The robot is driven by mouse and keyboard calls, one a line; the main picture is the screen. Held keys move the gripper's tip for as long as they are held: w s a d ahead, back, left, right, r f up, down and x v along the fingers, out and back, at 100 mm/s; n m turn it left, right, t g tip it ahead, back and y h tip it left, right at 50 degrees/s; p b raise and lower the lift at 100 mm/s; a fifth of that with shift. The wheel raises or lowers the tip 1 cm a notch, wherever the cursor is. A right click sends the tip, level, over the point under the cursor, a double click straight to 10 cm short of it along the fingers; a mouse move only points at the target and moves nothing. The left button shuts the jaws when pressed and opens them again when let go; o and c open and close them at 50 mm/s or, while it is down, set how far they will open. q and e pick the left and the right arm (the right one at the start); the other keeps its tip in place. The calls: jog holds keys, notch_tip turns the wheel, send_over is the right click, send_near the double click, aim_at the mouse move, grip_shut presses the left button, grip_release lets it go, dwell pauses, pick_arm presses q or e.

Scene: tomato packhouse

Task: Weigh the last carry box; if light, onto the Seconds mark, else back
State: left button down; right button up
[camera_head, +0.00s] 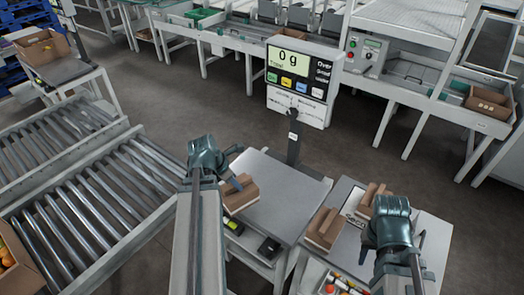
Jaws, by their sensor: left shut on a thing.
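My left gripper (236,180) is shut on a brown carry box (242,200), gripping it near its top at the left edge of a grey flat top (285,203). I cannot tell whether the box touches that surface. The scale display (289,60) on a post behind it reads 0 g. Two other brown carry boxes, one nearer (322,230) and one farther (373,192), stand on the right table (432,228). My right gripper (385,212) is over this table beside the farther box; its fingers are mostly hidden. A partly covered marking (352,217) lies between these boxes, unreadable.
Roller conveyors (90,195) fill the left side. A carton with tomatoes (15,262) is at the lower left edge. Small items (340,287) sit in a tray below the right table. Dark objects (268,248) lie on a lower shelf. The grey top's middle is clear.

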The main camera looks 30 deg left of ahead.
pick_arm(q)
jog(key=w+d+r+p, duration=0.1)
jog(key=w+d, duration=0.1)
jog(key=w, duration=0.5)
jog(key=w+d+r+n+p, duration=0.1)
jog(key=w+d+r+p, duration=0.1)
jog(key=w, duration=0.5)
jog(key=shift+r, duration=0.25)
notch_tip(320, 180, down, 8)
jog(key=b, duration=0.8)
jog(key=shift+f, duration=0.2)
jog(key=shift+f+b, duration=0.25)
jog(key=shift+b, duration=0.25)
jog(key=c, duration=0.6)
grip_release()
jog(key=shift+c, duration=0.2)
jog(key=c, duration=0.3)
